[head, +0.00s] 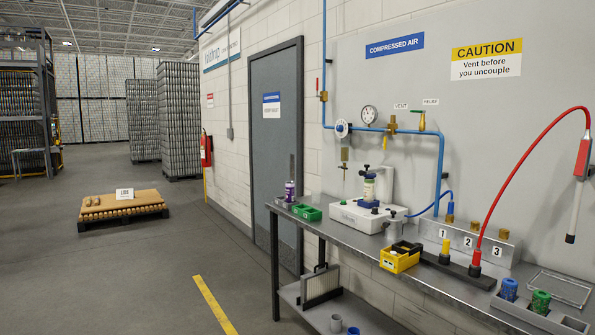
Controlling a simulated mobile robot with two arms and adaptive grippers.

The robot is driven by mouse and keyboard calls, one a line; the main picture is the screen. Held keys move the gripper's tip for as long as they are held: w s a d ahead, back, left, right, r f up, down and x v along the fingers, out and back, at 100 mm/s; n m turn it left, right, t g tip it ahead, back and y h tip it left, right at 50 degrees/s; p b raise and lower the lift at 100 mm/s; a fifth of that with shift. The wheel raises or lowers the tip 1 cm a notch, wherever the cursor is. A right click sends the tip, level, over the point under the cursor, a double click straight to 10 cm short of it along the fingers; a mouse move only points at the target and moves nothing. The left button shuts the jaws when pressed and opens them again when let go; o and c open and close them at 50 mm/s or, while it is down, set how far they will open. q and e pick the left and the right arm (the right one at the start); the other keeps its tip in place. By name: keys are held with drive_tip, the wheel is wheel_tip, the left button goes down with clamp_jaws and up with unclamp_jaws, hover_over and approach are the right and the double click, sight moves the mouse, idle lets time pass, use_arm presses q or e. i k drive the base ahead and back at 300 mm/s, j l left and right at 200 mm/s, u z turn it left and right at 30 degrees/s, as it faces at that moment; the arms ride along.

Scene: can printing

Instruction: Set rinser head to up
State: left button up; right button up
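No part is labelled as the rinser head, and I cannot tell for certain which part it is. A white bench unit (357,216) stands on the metal bench, with a small upright cylinder with a green band (369,190) and a dark knob on top. A red-handled wand (583,158) with a pale tube and dark tip hangs tip down at the far right. A red hose (512,174) arches from its top down to the red fitting (475,262) by the number 2. Neither of my grippers is in view.
Blue air piping (438,160) with a gauge (369,115) is above. A low pallet (123,207) stands left; floor between is clear.

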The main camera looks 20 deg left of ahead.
sight(367, 173)
drive_tip(key=u, duration=0.3)
drive_tip(key=i+j+u, duration=0.35)
drive_tip(key=i, duration=0.5)
drive_tip(key=i+u, duration=0.35)
drive_tip(key=i, duration=0.55)
drive_tip(key=i+z, duration=0.35)
drive_tip(key=i+j+z, duration=0.25)
drive_tip(key=i+z, duration=0.15)
drive_tip(key=i+j+z, duration=0.35)
drive_tip(key=i, duration=0.1)
